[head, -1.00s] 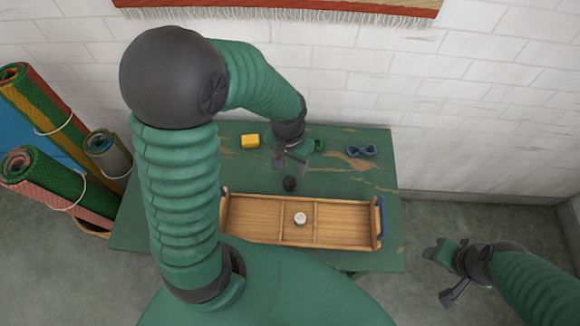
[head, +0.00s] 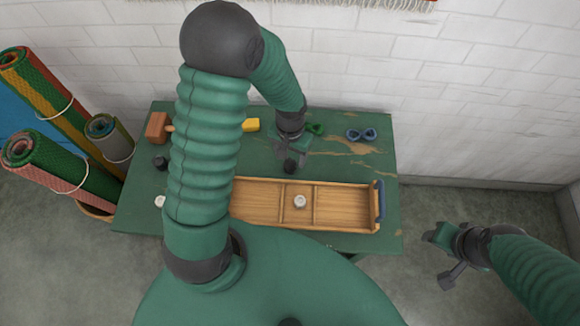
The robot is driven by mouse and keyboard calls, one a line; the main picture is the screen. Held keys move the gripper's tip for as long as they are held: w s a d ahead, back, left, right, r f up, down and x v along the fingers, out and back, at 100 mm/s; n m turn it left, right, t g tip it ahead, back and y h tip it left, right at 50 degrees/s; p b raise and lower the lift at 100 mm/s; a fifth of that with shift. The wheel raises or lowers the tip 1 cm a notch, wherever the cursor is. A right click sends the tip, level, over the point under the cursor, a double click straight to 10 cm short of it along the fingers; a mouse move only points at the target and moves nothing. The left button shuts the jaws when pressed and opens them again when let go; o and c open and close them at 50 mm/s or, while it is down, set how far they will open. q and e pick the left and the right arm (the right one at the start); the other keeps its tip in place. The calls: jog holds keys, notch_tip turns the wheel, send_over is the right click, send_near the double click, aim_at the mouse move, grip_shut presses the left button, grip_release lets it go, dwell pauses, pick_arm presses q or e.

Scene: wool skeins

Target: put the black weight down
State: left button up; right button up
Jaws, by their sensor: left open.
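The black weight (head: 290,167), small and dark, stands on the green table (head: 340,165) just behind the wooden tray. My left gripper (head: 290,153) is open, with its fingers right by the weight in the picture. I cannot tell whether they touch it or straddle it. A second small dark object (head: 160,163) lies at the table's left. My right gripper (head: 441,260) is off the table to the right, its fingers spread and empty.
The wooden tray (head: 345,181) has compartments, with a white round piece (head: 300,201) in the middle one. A yellow block (head: 252,125), a green object (head: 316,129), a blue bow-shaped object (head: 361,134) and a brown block (head: 157,127) lie behind. Rolled rugs (head: 60,168) stand left.

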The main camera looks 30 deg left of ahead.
aim_at(290, 164)
pick_arm(q)
notch_tip(290, 164, down, 6)
jog(key=shift+a+f+b, duration=0.1)
jog(key=shift+f+b, duration=0.05)
jog(key=shift+b, duration=0.2)
jog(key=shift+w+f, duration=0.1)
jog(key=shift+f, duration=0.15)
jog(key=shift+r, duration=0.1)
jog(key=c, duration=0.5)
grip_shut()
